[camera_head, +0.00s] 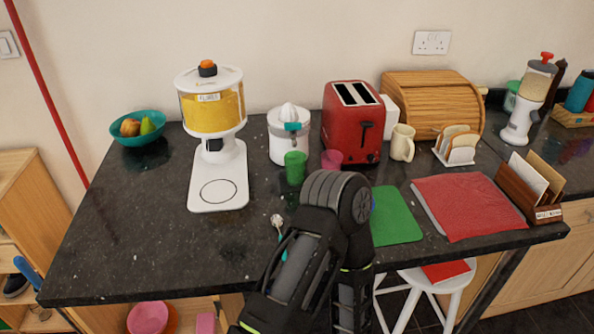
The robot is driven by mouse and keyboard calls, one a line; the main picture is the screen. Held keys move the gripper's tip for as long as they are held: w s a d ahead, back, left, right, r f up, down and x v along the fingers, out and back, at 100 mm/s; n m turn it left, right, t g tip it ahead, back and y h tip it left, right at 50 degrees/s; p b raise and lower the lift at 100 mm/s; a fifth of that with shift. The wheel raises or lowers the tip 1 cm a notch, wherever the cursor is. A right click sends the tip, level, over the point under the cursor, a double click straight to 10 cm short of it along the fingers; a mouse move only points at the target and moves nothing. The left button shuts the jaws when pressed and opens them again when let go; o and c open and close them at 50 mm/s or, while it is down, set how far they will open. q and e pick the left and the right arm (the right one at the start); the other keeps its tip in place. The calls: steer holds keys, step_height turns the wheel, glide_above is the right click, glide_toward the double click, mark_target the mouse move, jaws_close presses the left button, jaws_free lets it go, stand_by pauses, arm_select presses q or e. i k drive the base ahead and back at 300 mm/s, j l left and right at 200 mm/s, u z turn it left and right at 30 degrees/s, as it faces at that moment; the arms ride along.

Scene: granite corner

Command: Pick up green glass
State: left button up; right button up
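The green glass (295,168) stands upright on the dark granite counter (120,240), in front of the white juicer. A pink glass (331,159) stands just to its right, partly hidden behind my arm. One of my arms, black and grey, rises from the bottom middle, its bent joint to the right of and nearer than the green glass. No gripper fingers show, and I cannot tell which arm it is. Nothing of mine visibly touches the green glass.
A spoon (279,230) lies in front. A green mat (396,217) and a red mat (466,207) lie right. The counter's left front is clear.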

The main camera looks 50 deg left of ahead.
mark_target(295, 161)
steer(key=i+l, duration=0.1)
steer(key=l, duration=0.25)
steer(key=i+l, duration=0.1)
steer(key=l, duration=0.25)
steer(key=u, duration=1.45)
